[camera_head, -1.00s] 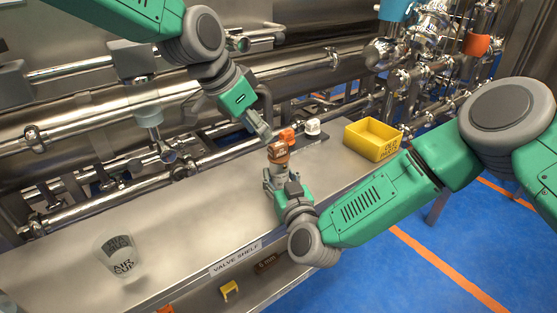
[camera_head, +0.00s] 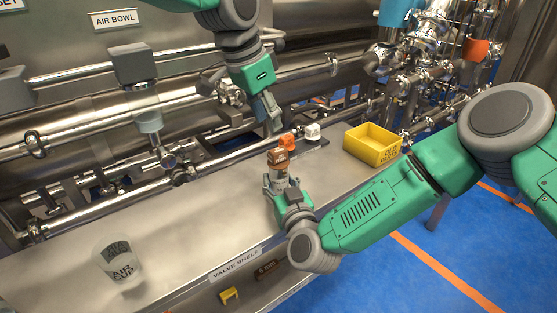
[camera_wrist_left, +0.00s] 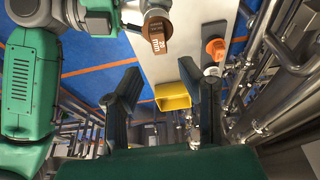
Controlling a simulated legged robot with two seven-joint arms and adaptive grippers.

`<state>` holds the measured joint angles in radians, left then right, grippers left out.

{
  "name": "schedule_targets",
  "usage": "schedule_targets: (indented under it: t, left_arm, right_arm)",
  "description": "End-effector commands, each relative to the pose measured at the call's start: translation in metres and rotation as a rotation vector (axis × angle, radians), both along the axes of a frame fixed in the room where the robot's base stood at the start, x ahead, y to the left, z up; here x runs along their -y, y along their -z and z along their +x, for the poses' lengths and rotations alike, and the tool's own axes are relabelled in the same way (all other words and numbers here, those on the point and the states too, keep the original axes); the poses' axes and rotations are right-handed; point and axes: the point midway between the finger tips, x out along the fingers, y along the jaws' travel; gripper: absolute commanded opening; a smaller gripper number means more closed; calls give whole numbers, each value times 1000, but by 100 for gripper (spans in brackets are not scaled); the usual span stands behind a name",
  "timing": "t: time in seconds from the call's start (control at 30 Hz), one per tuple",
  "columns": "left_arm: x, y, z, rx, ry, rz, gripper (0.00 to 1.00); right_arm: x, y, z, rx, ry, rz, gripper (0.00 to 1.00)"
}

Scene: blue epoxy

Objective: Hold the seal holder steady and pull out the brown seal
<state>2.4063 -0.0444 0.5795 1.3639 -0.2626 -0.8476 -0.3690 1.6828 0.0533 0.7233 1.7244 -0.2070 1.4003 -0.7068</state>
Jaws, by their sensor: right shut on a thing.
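A brown seal (camera_head: 278,158) with a "20 mm" marking sits on top of a pale upright holder (camera_head: 279,177) over the metal shelf. My right gripper (camera_head: 281,187) is shut on the holder from the near side and hides much of it. In the left wrist view the brown seal (camera_wrist_left: 157,32) is at the top, beyond the fingertips. My left gripper (camera_head: 272,124) is above and behind the seal, pointing down, not touching it. The left wrist view shows its fingers (camera_wrist_left: 161,78) apart with nothing between them.
An orange piece (camera_head: 288,141) and a white piece (camera_head: 313,131) stand on a dark plate behind the seal. A yellow bin (camera_head: 372,146) stands to the right. Steel pipes run behind.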

Motion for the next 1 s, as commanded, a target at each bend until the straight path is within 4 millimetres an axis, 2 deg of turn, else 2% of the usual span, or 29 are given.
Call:
schedule_targets:
  t: [0.17,0.63,0.8,1.0]
  left_arm:
    - [3,10,2,-8,-1,12,33]
    - [18,70,13,-7,-1,10,33]
    - [21,81,15,-5,-2,10,33]
    - [22,84,16,-5,-2,9,33]
  right_arm:
    - [0,0,0,0,1,0,0]
    - [0,0,0,1,1,0,0]
    - [0,0,0,1,1,0,0]
    - [0,0,0,1,1,0,0]
